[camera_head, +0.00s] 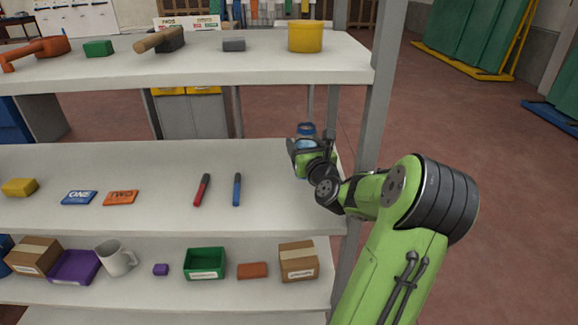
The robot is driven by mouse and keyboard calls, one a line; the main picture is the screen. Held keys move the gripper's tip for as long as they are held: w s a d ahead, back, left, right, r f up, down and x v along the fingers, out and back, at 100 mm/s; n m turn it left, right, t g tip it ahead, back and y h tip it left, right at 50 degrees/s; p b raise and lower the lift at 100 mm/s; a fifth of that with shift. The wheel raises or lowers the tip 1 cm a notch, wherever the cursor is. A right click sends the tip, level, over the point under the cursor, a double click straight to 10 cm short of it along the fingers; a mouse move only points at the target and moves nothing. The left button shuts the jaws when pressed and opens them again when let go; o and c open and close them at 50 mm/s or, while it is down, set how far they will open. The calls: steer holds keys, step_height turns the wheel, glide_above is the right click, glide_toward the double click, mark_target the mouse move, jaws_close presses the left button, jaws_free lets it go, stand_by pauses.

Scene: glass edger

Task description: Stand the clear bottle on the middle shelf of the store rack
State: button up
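The clear bottle (306,130) shows as a bluish, see-through top at the right end of the middle shelf (150,165). My gripper (310,146) reaches in from the right, with its dark fingers on either side of the bottle. The gripper body hides the bottle's lower part. I cannot tell whether the fingers press on the bottle or whether its base touches the shelf. The bottle looks upright. The white store rack has a grey post (375,110) just right of the gripper.
The middle shelf also holds a red marker (202,189), a blue marker (237,189), an orange packet (121,197), a blue packet (79,197) and a yellow block (20,187). The upper shelf (200,72) overhangs. Shelf space between the blue marker and gripper is clear.

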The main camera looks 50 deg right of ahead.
step_height(320, 180, down, 6)
steer(key=b, duration=0.3)
steer(key=shift+r, duration=0.4)
steer(key=shift+f, duration=0.1)
steer(key=o, duration=1.3)
steer(key=shift+o, duration=0.2)
steer(key=v, duration=0.7)
steer(key=shift+s+a, duration=0.25)
steer(key=shift+s, duration=0.05)
